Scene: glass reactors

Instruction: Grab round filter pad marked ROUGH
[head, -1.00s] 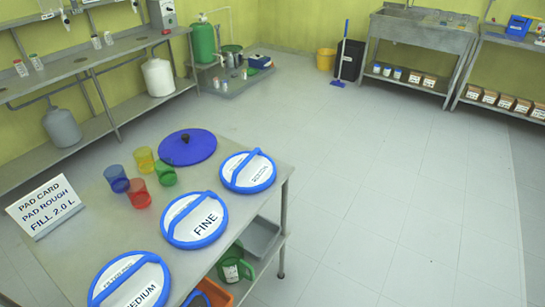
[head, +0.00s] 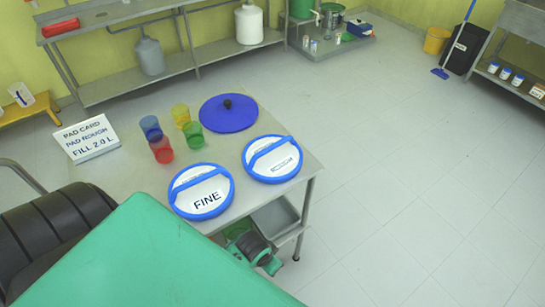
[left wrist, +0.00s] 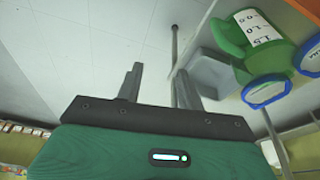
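Two round pads with blue rims and blue handles lie on the metal table in the head view. The nearer one is marked FINE (head: 202,192). The other pad (head: 272,159) lies to its right near the table's right edge; its printing is too small to read. In the left wrist view, a blue-rimmed pad (left wrist: 268,92) shows at the right, and another (left wrist: 311,55) is cut by the edge. My left gripper (left wrist: 157,78) is open in the left wrist view, with nothing between its fingers. My right gripper is not in view.
The table (head: 120,178) also bears a PAD CARD sign (head: 87,138), several coloured beakers (head: 160,147) and a blue disc lid (head: 228,114). A green jug (head: 245,240) and a grey tray (head: 277,221) are below. Floor on the right is free.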

